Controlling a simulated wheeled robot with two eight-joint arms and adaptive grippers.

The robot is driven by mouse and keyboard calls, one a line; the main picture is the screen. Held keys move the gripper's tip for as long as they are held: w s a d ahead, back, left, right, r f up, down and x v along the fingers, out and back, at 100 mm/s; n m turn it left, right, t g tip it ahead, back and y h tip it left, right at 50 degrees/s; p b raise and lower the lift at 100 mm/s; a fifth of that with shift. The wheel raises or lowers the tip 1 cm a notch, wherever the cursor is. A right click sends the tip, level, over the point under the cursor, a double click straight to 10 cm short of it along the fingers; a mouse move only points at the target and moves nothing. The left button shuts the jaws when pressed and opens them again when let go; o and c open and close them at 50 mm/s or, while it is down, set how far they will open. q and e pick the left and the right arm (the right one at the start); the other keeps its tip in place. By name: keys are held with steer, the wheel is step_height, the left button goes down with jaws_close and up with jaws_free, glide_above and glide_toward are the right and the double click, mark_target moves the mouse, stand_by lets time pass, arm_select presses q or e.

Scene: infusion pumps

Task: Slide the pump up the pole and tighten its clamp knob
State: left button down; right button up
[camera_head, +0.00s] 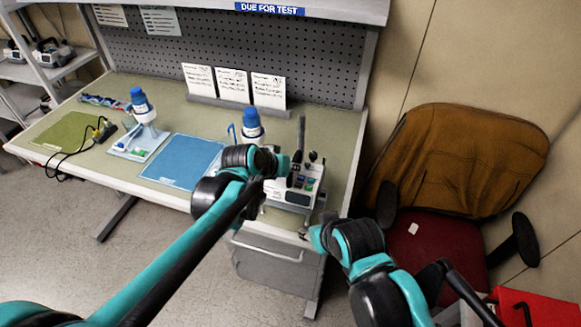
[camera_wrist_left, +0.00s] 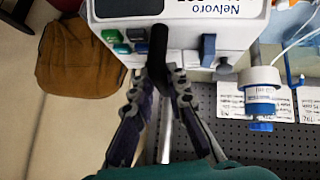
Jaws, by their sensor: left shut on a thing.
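The white pump (camera_head: 301,188) stands near the right end of the bench, with its screen and green and blue buttons facing up. It also shows in the left wrist view (camera_wrist_left: 190,38), with a "Nelvoro" label. My left gripper (camera_head: 284,166) is at the pump's left side. In the left wrist view its fingers (camera_wrist_left: 165,76) close around a black rod-like part (camera_wrist_left: 158,45) on the pump; I cannot tell if this is the clamp knob. A silver pole (camera_wrist_left: 166,130) runs between the fingers. My right gripper (camera_head: 318,238) is by the bench's front right edge, its fingers unclear.
A blue-capped unit (camera_head: 252,125) stands behind my left gripper; another (camera_head: 143,106) is further left. A blue mat (camera_head: 182,161) and a green mat (camera_head: 66,132) lie on the bench. A brown-backed chair (camera_head: 465,155) stands close to the right.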

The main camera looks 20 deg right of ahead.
arm_select(q)
steer(key=shift+r+p, duration=3.9)
steer(key=shift+r, duration=1.15)
arm_select(e)
step_height(320, 180, up, 8)
steer(key=shift+c, duration=1.4)
steer(key=w+d+r+m+g+y, duration=0.1)
steer(key=w+d+r+m+g, duration=0.15)
steer(key=w+r+m, duration=0.5)
steer(key=w+d+r+m+g+y, duration=0.1)
steer(key=w+d+r+m+g, duration=0.2)
steer(key=w+m, duration=0.65)
arm_select(q)
steer(key=shift+w, duration=0.1)
arm_select(e)
steer(key=w+d+m+y, duration=0.1)
steer(key=w+d+m, duration=0.3)
steer(key=w, duration=0.4)
step_height(320, 180, down, 7)
steer(key=shift+a+g, duration=0.25)
steer(key=shift+g, duration=0.1)
